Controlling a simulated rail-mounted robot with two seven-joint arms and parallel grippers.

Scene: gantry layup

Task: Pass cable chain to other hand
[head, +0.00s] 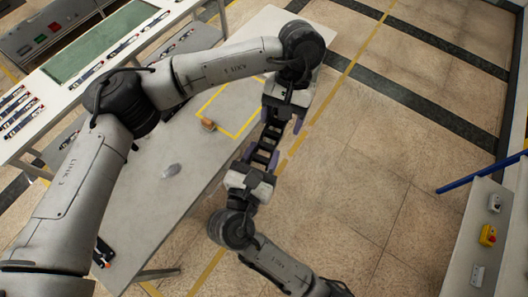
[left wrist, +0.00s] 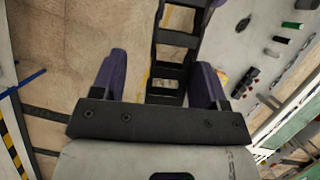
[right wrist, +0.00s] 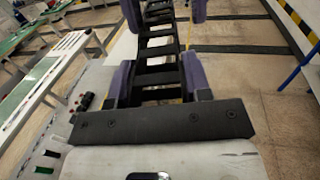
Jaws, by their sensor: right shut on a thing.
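The black, ladder-like cable chain (head: 271,134) spans the gap between my two grippers, off the table's right edge. My right gripper (head: 262,156) is shut on its lower end. In the right wrist view the chain (right wrist: 158,52) runs away from between the purple fingers. My left gripper (head: 281,119) is over the chain's upper end. In the left wrist view its purple fingers stand wide apart, with the chain (left wrist: 172,50) between them and a clear gap on the left side. The left gripper is open. Its palm hides part of the chain in the head view.
A grey table (head: 182,215) with a yellow taped outline carries a small orange-brown object (head: 208,124) and a grey oval object (head: 170,171). A bench with a green mat (head: 101,42) stands at upper left. A panel with a yellow button box (head: 488,235) stands at right. Open floor lies between.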

